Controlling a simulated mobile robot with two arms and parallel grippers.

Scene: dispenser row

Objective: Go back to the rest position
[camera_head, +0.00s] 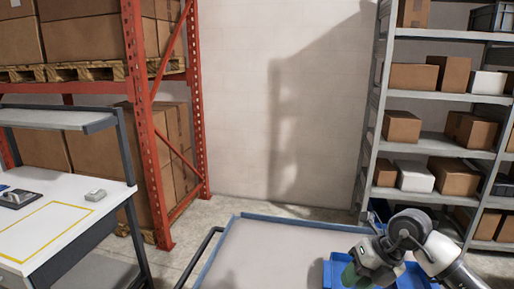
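My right gripper (368,268) is at the lower right, over a blue bin (328,274) on a cart (270,250). It points down and to the left. A dark green thing (350,277) shows right at its tip, cut off by the lower edge of the view. I cannot tell whether the fingers hold it or only lie in front of it. The fingers themselves are hidden or too small to make out. My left gripper is not in view.
A white workbench (90,220) with a yellow-outlined area and small devices stands at the left. An orange pallet rack (155,150) with cartons is behind it. A grey shelf (430,145) with boxes stands at the right. The cart's grey top left of the bin is bare.

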